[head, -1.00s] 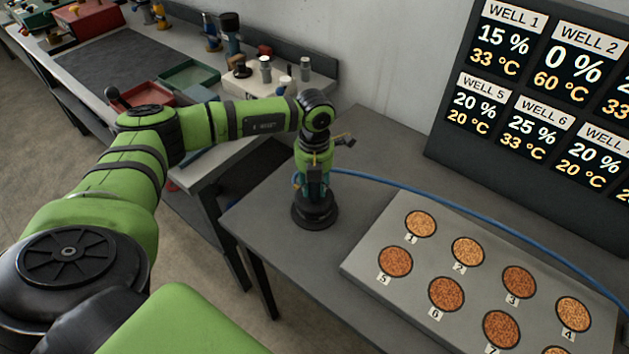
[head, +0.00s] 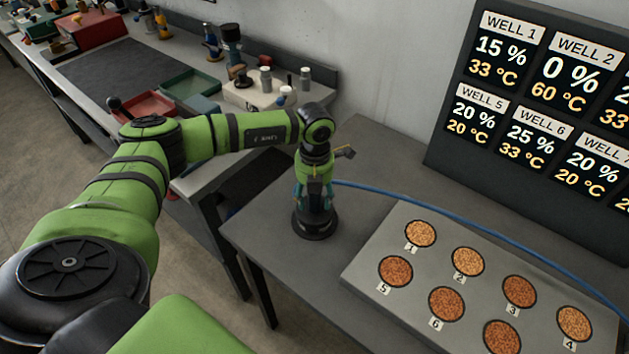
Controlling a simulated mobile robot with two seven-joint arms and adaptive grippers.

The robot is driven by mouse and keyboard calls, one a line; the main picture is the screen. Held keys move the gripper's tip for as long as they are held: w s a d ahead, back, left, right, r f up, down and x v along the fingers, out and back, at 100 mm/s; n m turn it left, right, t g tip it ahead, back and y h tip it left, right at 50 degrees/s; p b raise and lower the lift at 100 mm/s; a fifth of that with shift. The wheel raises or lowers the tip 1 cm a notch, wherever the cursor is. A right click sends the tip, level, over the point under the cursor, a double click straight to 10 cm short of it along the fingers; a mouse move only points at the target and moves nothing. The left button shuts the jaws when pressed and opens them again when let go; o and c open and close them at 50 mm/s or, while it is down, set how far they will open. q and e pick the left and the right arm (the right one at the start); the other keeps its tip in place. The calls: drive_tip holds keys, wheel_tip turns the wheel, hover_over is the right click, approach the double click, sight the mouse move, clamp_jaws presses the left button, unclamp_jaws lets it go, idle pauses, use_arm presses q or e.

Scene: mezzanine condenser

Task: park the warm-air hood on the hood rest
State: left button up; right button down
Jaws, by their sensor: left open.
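A blue hose (head: 420,192) runs from beside the gripper to the right across the table. My left gripper points down with its teal fingers spread on either side of the piece's narrow upper part. I cannot tell the hood rest apart from the black piece, nor whether the fingers touch it. My right gripper is not in view.
A grey block with round numbered wells of orange-brown grains (head: 377,290) lies on the right of the table. A display board (head: 440,150) stands behind it. A cluttered bench (head: 95,105) with trays is at the left. Bare table lies between hood and block.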

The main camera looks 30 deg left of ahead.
use_arm(q)
wheel_tip(320, 180, up, 11)
drive_tip(key=b, duration=0.3)
drive_tip(key=shift+f+b, duration=0.1)
drive_tip(key=shift+b, duration=0.3)
drive_tip(key=shift+r, duration=0.5)
drive_tip(key=shift+f, duration=0.1)
